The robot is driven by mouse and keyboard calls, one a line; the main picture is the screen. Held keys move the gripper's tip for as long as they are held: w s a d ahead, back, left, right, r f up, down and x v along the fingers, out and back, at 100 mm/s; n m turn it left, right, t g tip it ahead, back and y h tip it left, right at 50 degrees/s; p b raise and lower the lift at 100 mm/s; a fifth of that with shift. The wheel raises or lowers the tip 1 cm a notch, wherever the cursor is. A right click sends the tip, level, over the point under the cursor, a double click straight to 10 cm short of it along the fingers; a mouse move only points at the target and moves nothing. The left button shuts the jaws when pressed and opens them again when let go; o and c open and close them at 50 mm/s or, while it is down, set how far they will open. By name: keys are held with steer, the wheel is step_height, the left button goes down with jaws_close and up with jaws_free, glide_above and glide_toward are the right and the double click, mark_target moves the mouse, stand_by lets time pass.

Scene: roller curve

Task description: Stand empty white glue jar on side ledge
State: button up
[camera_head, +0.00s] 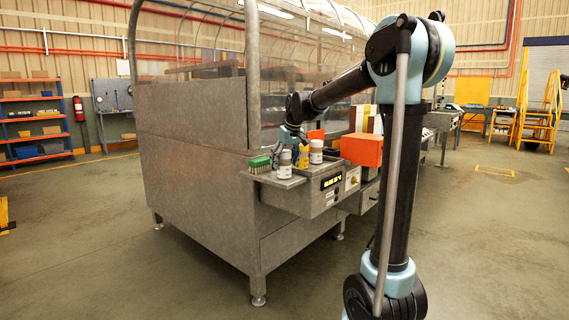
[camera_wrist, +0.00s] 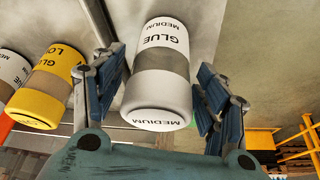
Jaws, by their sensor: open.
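A white glue jar (camera_wrist: 160,68) marked GLUE MEDIUM, with a grey band, lies between my fingers in the wrist view. In the head view a white jar (camera_head: 285,165) stands at the front of the side ledge (camera_head: 272,181), just below my gripper (camera_head: 291,138). My gripper (camera_wrist: 160,85) is open, with one blue padded finger on each side of the jar. A gap shows on the right; contact on the left is unclear. A yellow glue jar (camera_wrist: 48,86) and another white jar (camera_wrist: 12,72) are to the left in the wrist view.
A green-topped brush (camera_head: 259,164) sits on the ledge left of the jars. The yellow jar (camera_head: 303,158) and other white jar (camera_head: 316,152) stand close on the right. An orange box (camera_head: 362,150) is beyond them.

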steer(key=v, duration=1.2)
steer(key=s+d+f+m+h, duration=0.1)
steer(key=s+d+f+m, duration=0.1)
steer(key=s+d+f, duration=0.65)
steer(key=s+d+f+m, duration=0.1)
steer(key=s+d+f, duration=0.45)
steer(key=s, duration=0.55)
steer(key=s+d+f+m, duration=0.1)
steer(key=s+d+f, duration=0.2)
steer(key=s+f, duration=0.6)
steer(key=s+d+f+m+g+h, duration=0.1)
steer(key=s+d+f, duration=0.3)
steer(key=s+f, duration=0.4)
steer(key=shift+s+d+f+m, duration=0.3)
steer(key=shift+s+f+m, duration=0.05)
steer(key=shift+f+m, duration=0.5)
steer(key=shift+w+f, duration=0.2)
steer(key=shift+w, duration=0.3)
